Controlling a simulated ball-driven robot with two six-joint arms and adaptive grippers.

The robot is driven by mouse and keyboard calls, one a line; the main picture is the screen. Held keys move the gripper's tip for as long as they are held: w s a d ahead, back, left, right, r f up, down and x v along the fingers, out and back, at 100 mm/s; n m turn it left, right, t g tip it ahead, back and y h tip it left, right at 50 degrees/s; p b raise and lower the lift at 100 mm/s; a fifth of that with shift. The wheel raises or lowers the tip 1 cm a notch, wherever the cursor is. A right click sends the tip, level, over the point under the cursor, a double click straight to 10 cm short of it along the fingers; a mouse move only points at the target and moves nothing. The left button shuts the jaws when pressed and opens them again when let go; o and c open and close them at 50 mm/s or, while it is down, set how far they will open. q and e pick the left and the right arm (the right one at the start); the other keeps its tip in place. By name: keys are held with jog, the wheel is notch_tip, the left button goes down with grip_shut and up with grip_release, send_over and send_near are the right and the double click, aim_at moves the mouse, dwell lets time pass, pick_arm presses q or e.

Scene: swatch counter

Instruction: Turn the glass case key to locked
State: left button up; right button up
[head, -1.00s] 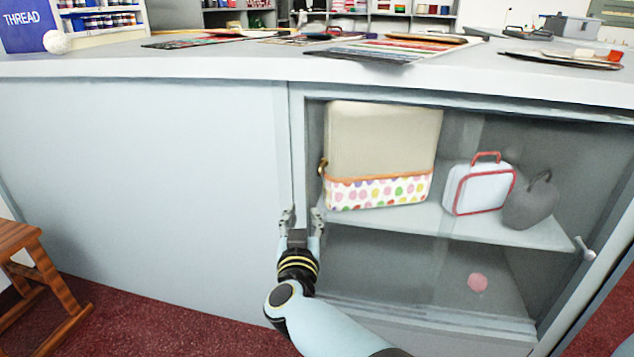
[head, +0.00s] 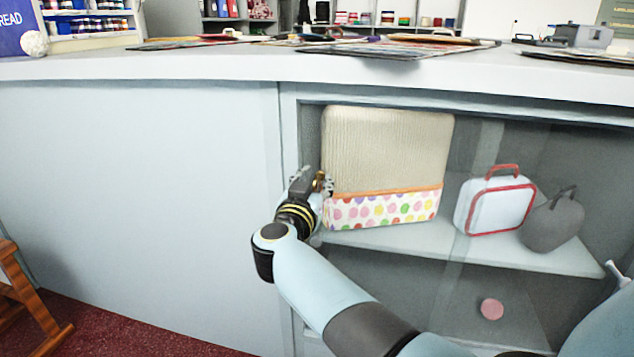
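The glass case (head: 400,262) is set into the front of the counter, with its glass front closed. A small brass-coloured key (head: 318,182) is at the case's left edge, partly hidden by my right gripper. My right gripper (head: 314,181) is at the key, with its fingers on either side of it. I cannot tell whether the fingers touch or clamp the key, or how the key is turned. My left gripper is not in view.
Behind the glass are a cream bag with a dotted base (head: 385,165), a white case with red trim (head: 495,205) and a dark grey object (head: 553,222). The counter top (head: 230,62) holds flat swatches. A wooden stool (head: 25,300) stands at lower left.

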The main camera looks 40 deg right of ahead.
jog(key=shift+r, duration=0.1)
jog(key=shift+c, duration=0.5)
grip_shut()
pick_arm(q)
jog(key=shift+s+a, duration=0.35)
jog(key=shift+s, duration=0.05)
